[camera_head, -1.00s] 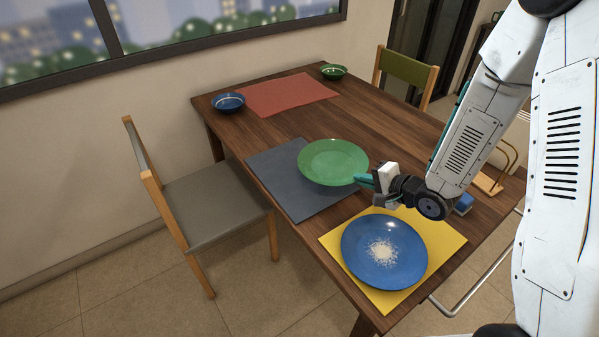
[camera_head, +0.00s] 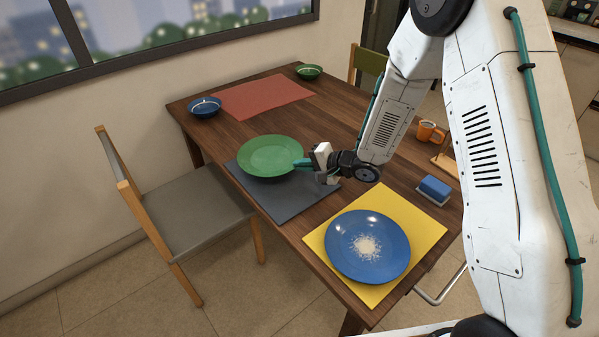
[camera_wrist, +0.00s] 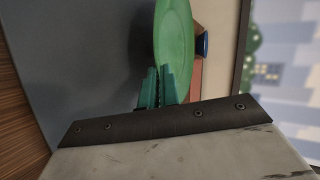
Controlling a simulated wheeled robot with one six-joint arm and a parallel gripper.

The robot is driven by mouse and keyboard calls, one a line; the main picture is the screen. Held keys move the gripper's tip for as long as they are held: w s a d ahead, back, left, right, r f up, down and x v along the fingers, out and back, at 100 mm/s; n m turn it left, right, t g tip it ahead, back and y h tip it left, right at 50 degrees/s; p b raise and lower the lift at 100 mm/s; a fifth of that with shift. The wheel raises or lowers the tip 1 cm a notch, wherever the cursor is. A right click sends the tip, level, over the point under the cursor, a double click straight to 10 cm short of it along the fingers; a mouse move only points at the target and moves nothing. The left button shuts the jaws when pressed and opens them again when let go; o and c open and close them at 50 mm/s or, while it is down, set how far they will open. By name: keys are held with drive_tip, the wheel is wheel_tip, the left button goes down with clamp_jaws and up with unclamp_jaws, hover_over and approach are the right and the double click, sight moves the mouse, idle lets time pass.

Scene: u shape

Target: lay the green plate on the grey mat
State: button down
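The green plate (camera_head: 268,157) appears over the back part of the grey mat (camera_head: 287,202) in the head view, hiding that part of it. My gripper (camera_head: 303,163) is shut on the plate's right rim. In the wrist view my teal fingertips (camera_wrist: 158,88) pinch the plate's edge (camera_wrist: 175,35), with the grey mat (camera_wrist: 80,60) filling the left side. The plate seems held a little above the mat; the exact gap cannot be told.
A blue plate (camera_head: 345,262) with white crumbs is on a yellow mat (camera_head: 421,222) in front. A blue sponge (camera_head: 434,188) and orange mug (camera_head: 427,132) are at right. A red mat (camera_head: 262,98), blue bowl (camera_head: 205,107) and green bowl (camera_head: 309,71) are behind.

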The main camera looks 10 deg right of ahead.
sight(300, 180)
drive_tip(key=shift+w+a, duration=0.3)
drive_tip(key=shift+w, duration=0.2)
wheel_tip(300, 180, down, 4)
drive_tip(key=shift+r, duration=0.2)
drive_tip(key=c, duration=1.9)
unclamp_jaws()
drive_tip(key=shift+c, duration=0.2)
